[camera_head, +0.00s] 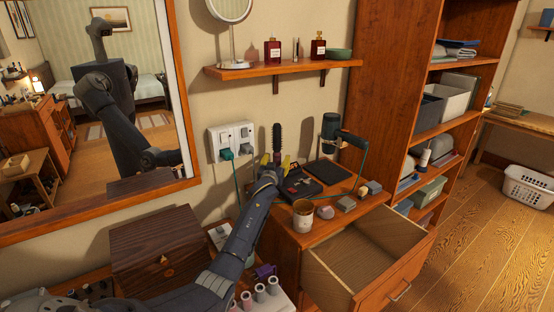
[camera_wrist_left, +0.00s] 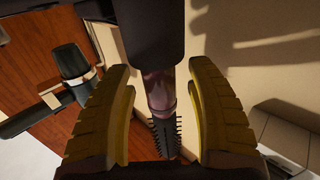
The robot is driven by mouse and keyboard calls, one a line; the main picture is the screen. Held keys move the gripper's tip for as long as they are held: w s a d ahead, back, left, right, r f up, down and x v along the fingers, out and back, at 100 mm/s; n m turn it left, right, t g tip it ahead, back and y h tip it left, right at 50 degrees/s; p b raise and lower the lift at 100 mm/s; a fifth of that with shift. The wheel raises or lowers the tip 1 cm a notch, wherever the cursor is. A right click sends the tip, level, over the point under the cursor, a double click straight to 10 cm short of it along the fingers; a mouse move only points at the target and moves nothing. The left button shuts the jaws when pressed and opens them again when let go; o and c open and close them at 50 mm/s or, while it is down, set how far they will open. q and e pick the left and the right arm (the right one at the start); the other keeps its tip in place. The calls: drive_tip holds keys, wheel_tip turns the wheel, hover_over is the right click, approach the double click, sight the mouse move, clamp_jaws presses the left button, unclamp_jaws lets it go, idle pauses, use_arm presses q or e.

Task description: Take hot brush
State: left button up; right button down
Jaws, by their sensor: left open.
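The hot brush (camera_head: 277,137) stands upright with its dark bristled end up, near the wall at the back of the dresser top. My left gripper (camera_head: 275,162) is at it, with yellow fingers open on either side. In the left wrist view the brush (camera_wrist_left: 165,138) runs between the two fingers, with a dark thick part and a shiny pinkish collar above the bristles. Gaps show between it and both fingers. The head view does not clearly show its lower part behind the gripper. My right gripper is in neither view.
A hair dryer (camera_head: 331,127) with a green cord stands to the right. A black open case (camera_head: 300,186), a cup (camera_head: 303,216) and small blocks lie nearby. The drawer (camera_head: 365,262) is pulled open. A wall shelf (camera_head: 285,69) hangs above; a wooden box (camera_head: 160,245) stands left.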

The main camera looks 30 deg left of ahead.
use_arm(q)
clamp_jaws()
drive_tip(key=shift+r, duration=0.1)
idle(0.4)
